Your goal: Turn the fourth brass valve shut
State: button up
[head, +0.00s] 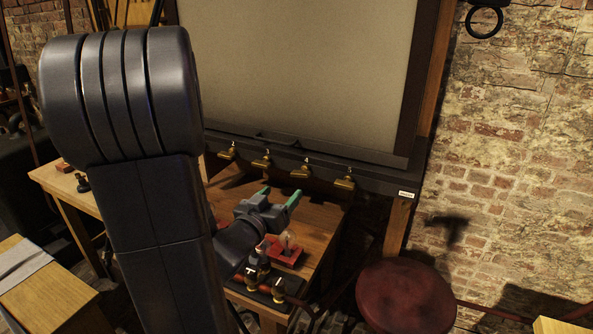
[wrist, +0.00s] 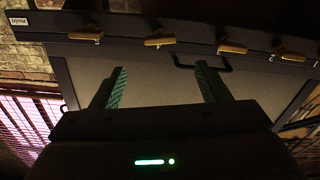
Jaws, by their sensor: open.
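A row of brass valves runs along the dark rail (head: 390,183) under the large pale panel. In the head view they are the first (head: 227,152), second (head: 262,161), third (head: 303,169) and rightmost (head: 345,183) valves, counting from the left. The wrist view is flipped, so the rightmost valve (wrist: 86,36) appears at its left end. My gripper (head: 279,195) is open and empty, with green fingers, below and in front of the rail. In the wrist view its fingers (wrist: 160,70) point toward the rail, apart from every valve. I cannot tell each valve's setting.
A wooden bench (head: 323,217) stands under the rail, with a red tray (head: 285,252) holding glass bulbs and dark-based brass fittings (head: 265,280) near my forearm. A round red stool (head: 405,298) stands at the right. A dark handle (wrist: 203,66) sits on the panel's lower edge.

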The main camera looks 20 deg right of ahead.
aim_at(299, 174)
jog(key=p+x, duration=0.2)
jog(key=x, duration=1)
jog(key=shift+w, duration=0.15)
jog(key=shift+c, duration=0.4)
jog(key=c, duration=0.9)
jog(key=shift+f+m+b, duration=0.2)
jog(key=shift+m+b, duration=0.2)
jog(key=shift+b, duration=0.35)
jog(key=shift+m+b, duration=0.5)
jog(key=shift+b, duration=0.3)
jog(key=shift+r, duration=0.1)
jog(key=shift+m, duration=0.3)
jog(key=o, duration=1)
jog(key=shift+r, duration=0.1)
